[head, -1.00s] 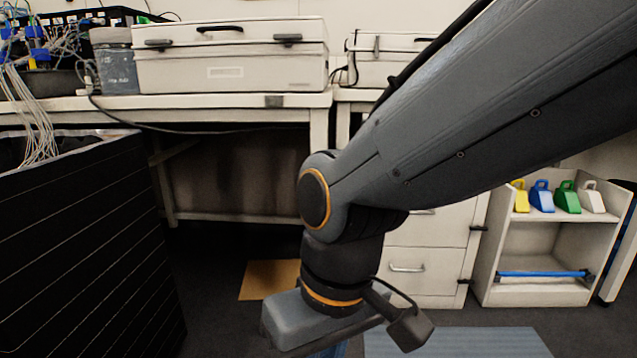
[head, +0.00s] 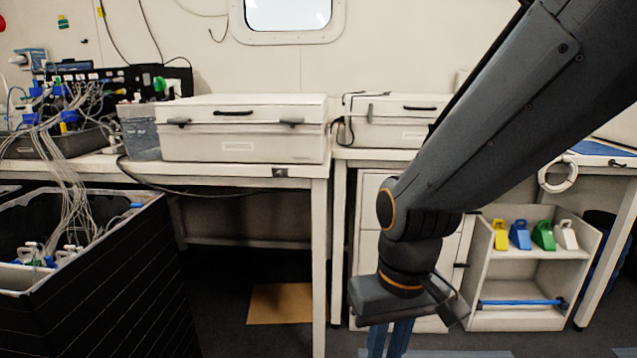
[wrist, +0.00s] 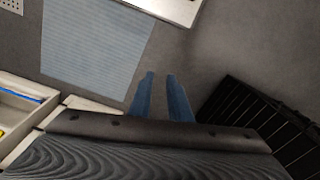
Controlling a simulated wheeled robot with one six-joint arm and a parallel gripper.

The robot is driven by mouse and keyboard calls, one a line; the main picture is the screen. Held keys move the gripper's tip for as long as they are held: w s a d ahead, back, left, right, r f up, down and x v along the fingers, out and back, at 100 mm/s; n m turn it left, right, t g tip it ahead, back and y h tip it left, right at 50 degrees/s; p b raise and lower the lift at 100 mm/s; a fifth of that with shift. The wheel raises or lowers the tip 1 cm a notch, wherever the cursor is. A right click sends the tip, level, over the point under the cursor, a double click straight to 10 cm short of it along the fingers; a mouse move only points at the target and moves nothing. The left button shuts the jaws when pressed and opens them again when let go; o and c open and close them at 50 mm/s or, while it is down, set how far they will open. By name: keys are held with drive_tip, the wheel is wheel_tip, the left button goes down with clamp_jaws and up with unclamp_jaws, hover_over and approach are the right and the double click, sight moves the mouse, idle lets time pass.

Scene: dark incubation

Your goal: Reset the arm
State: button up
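My arm (head: 500,130) reaches down from the upper right of the head view, with its wrist bent downward. My gripper (head: 387,345) hangs below it with two blue fingers, their tips near the bottom edge of the picture. The wrist view also shows my gripper (wrist: 160,77), with its two fingers a little apart and nothing between them. The fingers point down over the grey floor and appear to touch nothing.
White cases (head: 240,142) stand on a bench (head: 322,230). A black crate (head: 110,270) with cables is at left. A cart (head: 530,320) holds several coloured items at right. A blue-grey mat (wrist: 95,45) lies on the floor. An orange-brown sheet (head: 280,303) lies under the bench.

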drive_tip(key=s+d+r+m+p, duration=0.2)
drive_tip(key=d+r+p, duration=0.7)
drive_tip(key=r+p, duration=0.2)
drive_tip(key=p, duration=0.2)
drive_tip(key=shift+s+d+r+m+h+p, duration=0.15)
drive_tip(key=shift+r+m+h+p, duration=0.15)
drive_tip(key=shift+p, duration=0.1)
drive_tip(key=shift+f, duration=0.1)
